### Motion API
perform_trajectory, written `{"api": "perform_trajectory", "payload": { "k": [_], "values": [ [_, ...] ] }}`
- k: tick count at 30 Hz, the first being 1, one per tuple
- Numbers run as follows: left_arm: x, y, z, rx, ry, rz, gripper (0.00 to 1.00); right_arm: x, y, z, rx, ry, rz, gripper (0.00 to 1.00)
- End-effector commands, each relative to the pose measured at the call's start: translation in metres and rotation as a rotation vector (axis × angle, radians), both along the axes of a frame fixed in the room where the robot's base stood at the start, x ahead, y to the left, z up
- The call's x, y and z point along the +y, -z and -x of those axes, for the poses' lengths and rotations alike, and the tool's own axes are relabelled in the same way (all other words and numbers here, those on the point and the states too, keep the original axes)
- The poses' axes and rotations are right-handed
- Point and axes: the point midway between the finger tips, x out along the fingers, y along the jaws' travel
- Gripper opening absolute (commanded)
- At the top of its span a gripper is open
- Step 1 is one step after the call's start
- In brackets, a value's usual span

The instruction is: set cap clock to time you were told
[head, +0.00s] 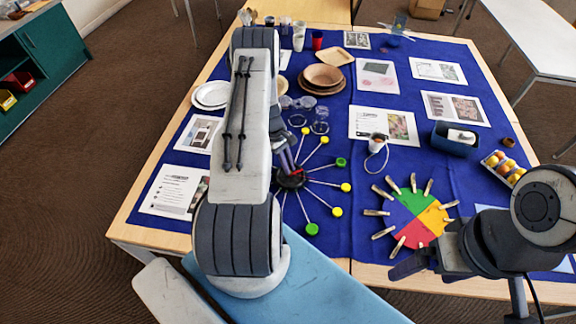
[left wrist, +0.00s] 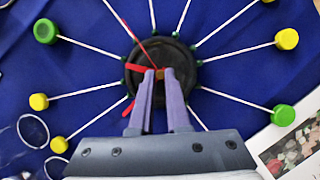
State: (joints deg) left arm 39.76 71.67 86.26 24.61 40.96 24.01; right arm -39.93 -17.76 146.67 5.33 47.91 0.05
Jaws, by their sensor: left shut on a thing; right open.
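The cap clock lies on the blue cloth. It has a black hub (head: 291,180) with white spokes ending in yellow and green caps, such as a green cap (head: 312,229) and a yellow cap (head: 346,187). In the left wrist view the hub (left wrist: 185,54) carries red hand pieces; a short red piece (left wrist: 136,68) points left and a thin red line runs up-left. My left gripper (left wrist: 160,75) is over the hub, its fingertips closed on a small orange-red clock hand part, mostly hidden. My right gripper (head: 408,266) is open and empty beside the colour wheel.
A colour wheel (head: 420,213) ringed by clothespins lies right of the clock. Printed sheets (head: 384,125), plates (head: 213,94) and wooden bowls (head: 323,75) fill the back. My left arm covers part of the table.

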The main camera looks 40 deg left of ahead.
Motion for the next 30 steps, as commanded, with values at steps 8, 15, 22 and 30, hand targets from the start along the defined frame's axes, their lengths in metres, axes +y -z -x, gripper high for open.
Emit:
{"api": "perform_trajectory", "payload": {
  "k": [8, 15, 22, 30],
  "values": [
    [0.0001, -0.0004, -0.0001, 0.000, 0.000, 0.000, 0.00, 0.0000, -0.0001, 0.0000, 0.000, 0.000, 0.000, 0.96],
    [0.0000, -0.0004, -0.0002, -0.001, 0.000, 0.000, 0.00, 0.0000, -0.0001, 0.0000, 0.000, 0.000, 0.000, 0.96],
    [0.0001, -0.0005, -0.0002, 0.000, 0.000, 0.000, 0.45, 0.0000, -0.0001, 0.0000, 0.000, 0.000, 0.000, 0.96],
    [0.0000, -0.0003, -0.0001, 0.000, 0.000, 0.000, 0.45, -0.0001, 0.0000, 0.0001, 0.000, 0.000, 0.000, 0.96]
  ]
}}
